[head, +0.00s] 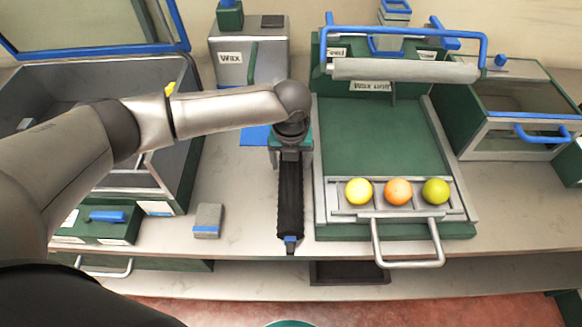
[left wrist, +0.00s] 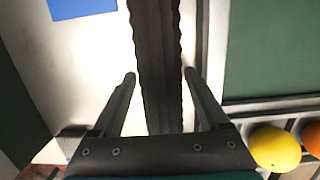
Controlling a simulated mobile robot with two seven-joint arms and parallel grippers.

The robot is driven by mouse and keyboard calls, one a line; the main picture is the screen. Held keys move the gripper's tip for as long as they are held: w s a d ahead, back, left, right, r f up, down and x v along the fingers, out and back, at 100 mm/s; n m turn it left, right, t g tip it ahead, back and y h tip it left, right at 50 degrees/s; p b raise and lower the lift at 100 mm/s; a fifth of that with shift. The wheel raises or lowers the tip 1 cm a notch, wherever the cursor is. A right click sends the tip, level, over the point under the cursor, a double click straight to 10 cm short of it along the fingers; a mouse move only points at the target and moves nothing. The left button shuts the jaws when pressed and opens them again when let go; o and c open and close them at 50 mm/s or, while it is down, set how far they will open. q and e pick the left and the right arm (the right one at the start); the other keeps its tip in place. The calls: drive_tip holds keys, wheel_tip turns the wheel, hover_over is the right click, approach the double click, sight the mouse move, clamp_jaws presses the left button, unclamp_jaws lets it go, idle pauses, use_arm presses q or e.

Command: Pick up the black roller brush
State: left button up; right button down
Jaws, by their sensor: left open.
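The black roller brush (head: 290,195) lies lengthwise on the counter, just left of the green wax unit, with a blue tip at its near end. My left gripper (head: 290,145) is over its far part, which the gripper and wrist hide in the head view. In the left wrist view, the dark ridged brush (left wrist: 160,45) runs between the two fingers of my left gripper (left wrist: 160,75). The fingers are open, one on each side, with a gap to the brush on both sides. My right gripper is not in view.
The wax unit (head: 460,228) stands close on the right, with a yellow, an orange and a green fruit in its front tray. A grey block with a blue stripe (head: 207,221) lies to the left. An open bin (head: 185,150) stands further left. Counter around the block is clear.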

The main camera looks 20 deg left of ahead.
use_arm(q)
drive_tip(key=shift+r, duration=0.15)
drive_tip(key=c, duration=1.2)
